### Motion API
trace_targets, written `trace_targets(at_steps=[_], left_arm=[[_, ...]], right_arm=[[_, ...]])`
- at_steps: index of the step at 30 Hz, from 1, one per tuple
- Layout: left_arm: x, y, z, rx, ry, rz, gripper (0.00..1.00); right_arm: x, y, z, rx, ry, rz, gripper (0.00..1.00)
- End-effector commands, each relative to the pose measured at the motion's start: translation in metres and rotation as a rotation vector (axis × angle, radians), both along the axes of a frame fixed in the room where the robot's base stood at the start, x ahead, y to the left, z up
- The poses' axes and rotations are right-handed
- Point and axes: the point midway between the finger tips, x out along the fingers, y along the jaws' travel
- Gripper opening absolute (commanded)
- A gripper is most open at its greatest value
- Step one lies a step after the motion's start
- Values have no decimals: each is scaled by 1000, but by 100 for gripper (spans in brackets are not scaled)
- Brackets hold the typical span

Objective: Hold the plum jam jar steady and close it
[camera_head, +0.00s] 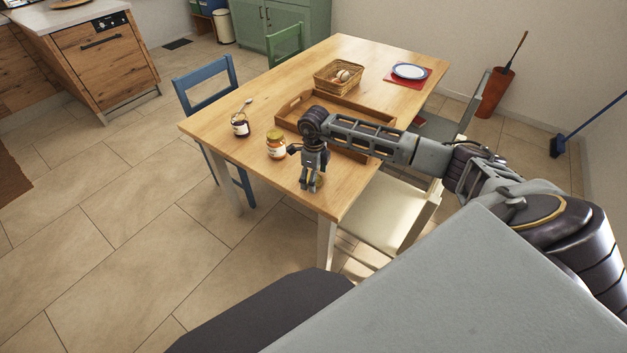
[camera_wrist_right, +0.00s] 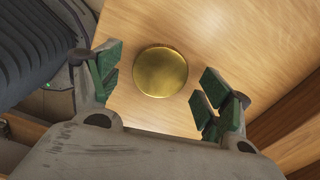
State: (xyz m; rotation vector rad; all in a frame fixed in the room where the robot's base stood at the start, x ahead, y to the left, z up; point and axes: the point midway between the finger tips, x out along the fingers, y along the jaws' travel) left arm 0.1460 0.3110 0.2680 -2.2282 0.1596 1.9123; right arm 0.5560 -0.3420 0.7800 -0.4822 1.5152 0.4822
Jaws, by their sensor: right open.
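The plum jam jar (camera_head: 240,128) is a dark jar with a pale label. It stands upright near the table's left edge, with no lid on its top and a spoon (camera_head: 247,104) sticking out of it. A round gold lid (camera_wrist_right: 160,72) lies flat on the table near its front corner. My right gripper (camera_head: 311,187) points down over that corner, and in the head view it hides most of the lid. In the right wrist view my right gripper (camera_wrist_right: 153,88) is open, with the lid between its green-padded fingers, apart from both. My left gripper is not in view.
A jar of orange jam (camera_head: 276,150) with a gold lid stands between the plum jar and my right gripper. A wooden tray (camera_head: 292,104) lies behind my right arm. A basket (camera_head: 328,83) and a plate (camera_head: 409,71) are further back. A cream chair (camera_head: 385,220) stands at right.

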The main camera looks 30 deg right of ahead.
Motion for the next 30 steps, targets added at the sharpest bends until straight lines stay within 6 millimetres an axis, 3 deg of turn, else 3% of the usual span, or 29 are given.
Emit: trace_targets(at_steps=[5, 13, 24, 30], left_arm=[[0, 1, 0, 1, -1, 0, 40], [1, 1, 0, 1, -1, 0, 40], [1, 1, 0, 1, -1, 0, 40], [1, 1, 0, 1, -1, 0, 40]], right_arm=[[0, 0, 0, 0, 0, 0, 78], [0, 0, 0, 0, 0, 0, 44], [0, 0, 1, 0, 0, 0, 43], [1, 0, 11, 0, -1, 1, 43]])
